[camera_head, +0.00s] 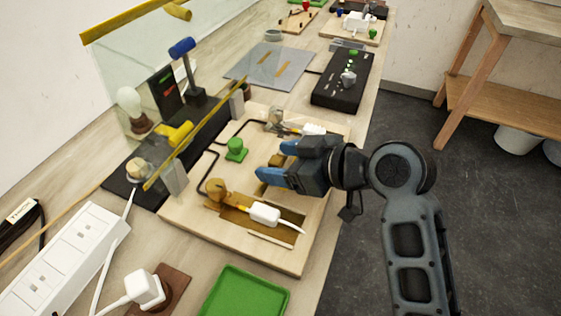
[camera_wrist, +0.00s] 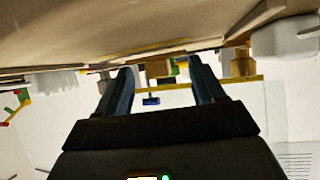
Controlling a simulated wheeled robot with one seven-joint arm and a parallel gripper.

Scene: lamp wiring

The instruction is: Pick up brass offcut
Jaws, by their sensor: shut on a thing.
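The brass offcut (camera_head: 276,161) is a small brass-coloured block at the right part of the wooden board (camera_head: 190,217). My gripper (camera_head: 271,160) reaches in from the right with its two blue fingers on either side of the offcut. It is shut on the offcut, low over the board. In the wrist view my gripper (camera_wrist: 161,72) has a brass-coloured block (camera_wrist: 157,69) between its fingertips, close to the board surface. The fingers partly hide the offcut in the head view, and I cannot tell whether it is clear of the board.
A glass panel with yellow edges (camera_head: 158,182) stands behind. A green tray (camera_head: 245,292) is at the front. A black control box (camera_head: 343,82) stands beyond.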

